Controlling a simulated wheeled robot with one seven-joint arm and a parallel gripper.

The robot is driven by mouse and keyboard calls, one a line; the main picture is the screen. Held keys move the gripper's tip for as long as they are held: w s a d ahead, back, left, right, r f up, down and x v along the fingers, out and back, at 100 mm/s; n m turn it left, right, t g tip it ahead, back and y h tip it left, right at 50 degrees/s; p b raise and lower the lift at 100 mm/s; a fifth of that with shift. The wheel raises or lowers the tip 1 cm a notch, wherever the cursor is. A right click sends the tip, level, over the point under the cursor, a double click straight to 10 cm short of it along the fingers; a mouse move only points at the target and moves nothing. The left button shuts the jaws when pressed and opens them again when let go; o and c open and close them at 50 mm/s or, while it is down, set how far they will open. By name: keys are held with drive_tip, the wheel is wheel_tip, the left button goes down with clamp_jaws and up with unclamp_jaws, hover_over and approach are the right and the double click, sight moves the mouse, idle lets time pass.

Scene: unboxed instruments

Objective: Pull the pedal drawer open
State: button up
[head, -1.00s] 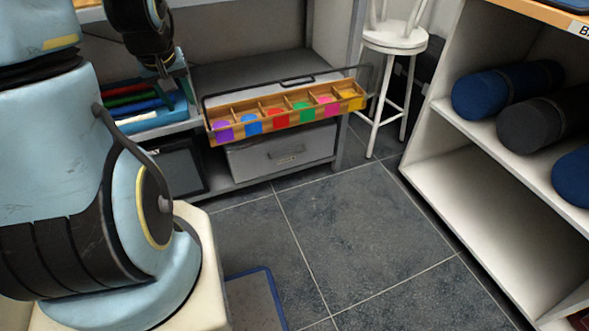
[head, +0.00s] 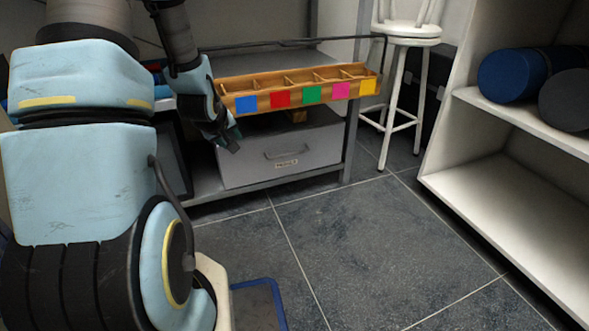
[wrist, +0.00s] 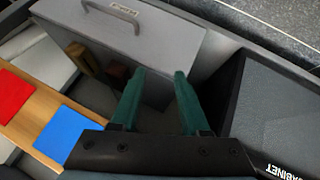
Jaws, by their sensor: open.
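The grey pedal drawer (head: 275,158) sits low in the shelf unit, with a handle (head: 282,153) and a small label on its front. It appears shut, but its top is partly hidden by the wooden tray. In the wrist view the drawer (wrist: 125,35) lies ahead, with its handle (wrist: 112,12) at the top edge. My gripper (head: 232,145) is at the drawer's left, in front of the tray's left end. In the wrist view my gripper (wrist: 160,80) is open and empty, its green fingers apart and clear of the handle.
A wooden compartment tray (head: 300,92) with coloured squares hangs above the drawer; it also shows in the wrist view (wrist: 38,120). A dark cabinet (wrist: 285,110) is right of the fingers. A white stool (head: 405,40) and white shelves (head: 490,180) stand right. The floor ahead is clear.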

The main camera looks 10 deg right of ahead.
drive_tip(key=w+d+f+n+t+h, duration=0.25)
drive_tip(key=w+d+f, duration=0.25)
drive_tip(key=d+f, duration=0.3)
drive_tip(key=n+t+h, duration=0.3)
drive_tip(key=n+h, duration=0.2)
drive_tip(key=n, duration=0.1)
approach(289, 155)
drive_tip(key=b+x, duration=0.4)
drive_tip(key=x, duration=0.7)
drive_tip(key=shift+f, duration=0.1)
drive_tip(key=shift+a, duration=0.1)
clamp_jaws()
